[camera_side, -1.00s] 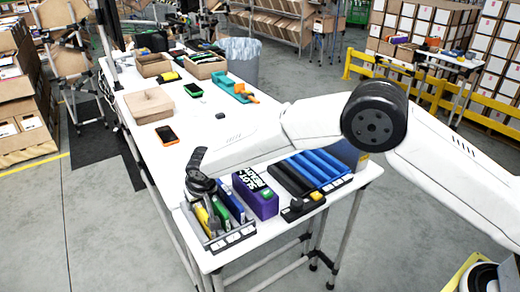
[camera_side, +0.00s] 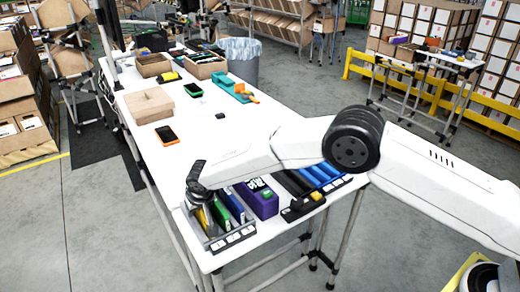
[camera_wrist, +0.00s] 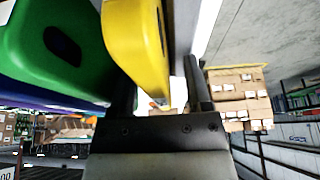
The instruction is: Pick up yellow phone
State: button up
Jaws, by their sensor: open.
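The yellow phone (camera_wrist: 138,40) stands on edge in the left-hand part of a grey rack (camera_side: 234,238). In the side view a bit of the yellow phone (camera_side: 203,219) shows beneath my gripper (camera_side: 203,206), which hides the rest. In the wrist view my gripper (camera_wrist: 160,80) is open, and the lower end of the yellow phone appears between its two fingers. I cannot tell whether either finger touches it. A green phone (camera_wrist: 55,45) stands just left of the yellow one in the wrist view.
Blue phones (camera_side: 322,172), a purple box (camera_side: 262,203) and a black device (camera_side: 303,207) sit to the right of the rack. A black and orange phone (camera_side: 167,135) lies farther back on the white table (camera_side: 185,160). The table's front edge is close to the rack.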

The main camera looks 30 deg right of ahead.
jog(key=shift+c, duration=0.2)
grip_shut()
jog(key=shift+r, duration=0.15)
jog(key=shift+r, duration=1.55)
jog(key=s+d+r, duration=0.5)
jog(key=s+r, duration=0.4)
jog(key=s, duration=0.4)
jog(key=shift+d+r, duration=0.2)
jog(key=shift+r, duration=0.1)
jog(key=shift+r, duration=0.1)
